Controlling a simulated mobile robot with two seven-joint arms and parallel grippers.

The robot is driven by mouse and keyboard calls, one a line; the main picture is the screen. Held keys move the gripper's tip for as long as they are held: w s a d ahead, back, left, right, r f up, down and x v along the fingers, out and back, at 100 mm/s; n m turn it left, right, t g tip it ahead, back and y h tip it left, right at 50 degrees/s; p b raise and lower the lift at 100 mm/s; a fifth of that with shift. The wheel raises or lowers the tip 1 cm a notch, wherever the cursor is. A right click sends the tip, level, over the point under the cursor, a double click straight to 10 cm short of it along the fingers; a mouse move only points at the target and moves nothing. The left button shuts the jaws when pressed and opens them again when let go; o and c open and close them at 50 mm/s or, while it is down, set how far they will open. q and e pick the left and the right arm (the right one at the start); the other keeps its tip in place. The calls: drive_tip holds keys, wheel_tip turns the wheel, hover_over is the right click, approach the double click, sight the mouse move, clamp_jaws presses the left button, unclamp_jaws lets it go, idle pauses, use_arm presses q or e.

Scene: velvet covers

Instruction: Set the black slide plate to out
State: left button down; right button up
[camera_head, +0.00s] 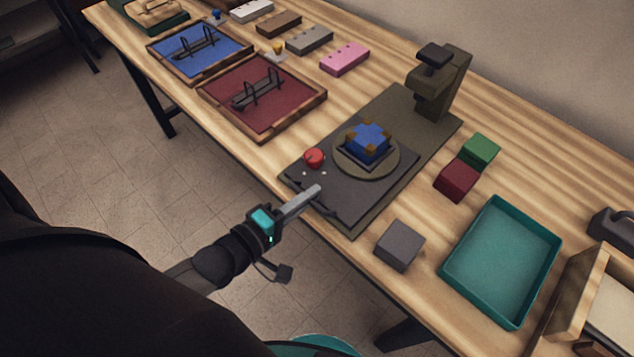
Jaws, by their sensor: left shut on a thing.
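The black slide plate (370,198) lies on the dark olive base (408,112) of a press-like stand. It reaches close to the base's front edge, and I cannot tell its exact travel. A round disc (388,167) on the plate carries a blue block with brown corners (367,143). A red knob (314,158) sits at the plate's left corner. My left gripper (316,192) reaches in from the front left and is shut at the plate's front edge. The fingers hide what they hold there. My right gripper is out of view.
The stand's column (443,88) rises behind the plate. A grey block (399,246), a maroon block (457,180), a green block (480,150) and a teal tray (497,262) are to the right. A red-lined tray (285,113) and a blue-lined tray (221,62) are to the left.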

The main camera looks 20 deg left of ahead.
use_arm(q)
drive_tip(key=shift+s+f, duration=0.1)
drive_tip(key=shift+f, duration=0.05)
drive_tip(key=c, duration=1.3)
unclamp_jaws()
drive_tip(key=shift+a, duration=0.1)
drive_tip(key=shift+o, duration=0.7)
drive_tip(key=shift+s, duration=0.15)
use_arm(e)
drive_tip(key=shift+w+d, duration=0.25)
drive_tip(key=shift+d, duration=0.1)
use_arm(q)
drive_tip(key=p+v, duration=0.2)
drive_tip(key=v, duration=1.3)
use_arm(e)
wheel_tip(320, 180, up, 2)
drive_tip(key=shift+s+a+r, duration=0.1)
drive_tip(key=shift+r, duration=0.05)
